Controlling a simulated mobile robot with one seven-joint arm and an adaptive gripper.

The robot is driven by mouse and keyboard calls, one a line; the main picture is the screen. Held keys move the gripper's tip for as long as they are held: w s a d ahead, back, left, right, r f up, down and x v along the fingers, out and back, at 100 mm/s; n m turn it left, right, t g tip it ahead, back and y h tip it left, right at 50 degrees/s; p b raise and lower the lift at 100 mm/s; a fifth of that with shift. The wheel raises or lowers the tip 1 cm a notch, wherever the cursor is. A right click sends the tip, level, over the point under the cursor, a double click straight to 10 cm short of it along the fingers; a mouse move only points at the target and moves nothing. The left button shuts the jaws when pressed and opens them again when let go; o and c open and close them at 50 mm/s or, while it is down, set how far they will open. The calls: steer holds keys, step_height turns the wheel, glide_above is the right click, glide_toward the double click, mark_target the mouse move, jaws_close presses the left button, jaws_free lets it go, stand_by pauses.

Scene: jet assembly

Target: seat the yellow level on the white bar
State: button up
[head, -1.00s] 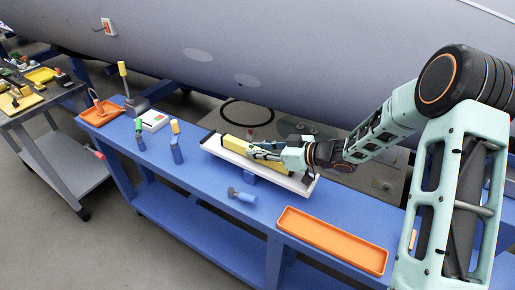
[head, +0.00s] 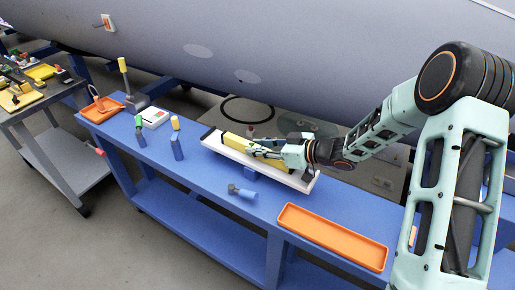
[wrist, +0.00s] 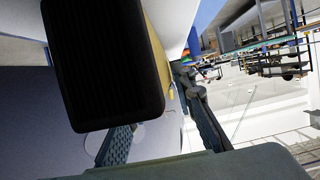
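The yellow level (head: 236,140), a long yellow block with dark ends, lies lengthwise along the white bar (head: 230,153) on the blue bench. I cannot tell whether it rests fully on the bar. My gripper (head: 262,148) is at the level's right part, with fingers on either side of it, and appears shut on it. In the wrist view, a large black end block (wrist: 105,60) fills the upper left, with a thin yellow strip along its right side. The fingers of my gripper (wrist: 160,105) lean inward around it; the left fingertip is hidden behind the block.
An empty orange tray (head: 332,236) lies at the bench's right front. A small blue tool (head: 243,193) lies before the bar. Blue holders (head: 177,148), a white box (head: 155,117) and another orange tray (head: 100,109) stand left. The grey fuselage (head: 300,60) rises behind.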

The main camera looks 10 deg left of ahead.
steer(key=o, duration=0.3)
steer(key=shift+d, duration=0.15)
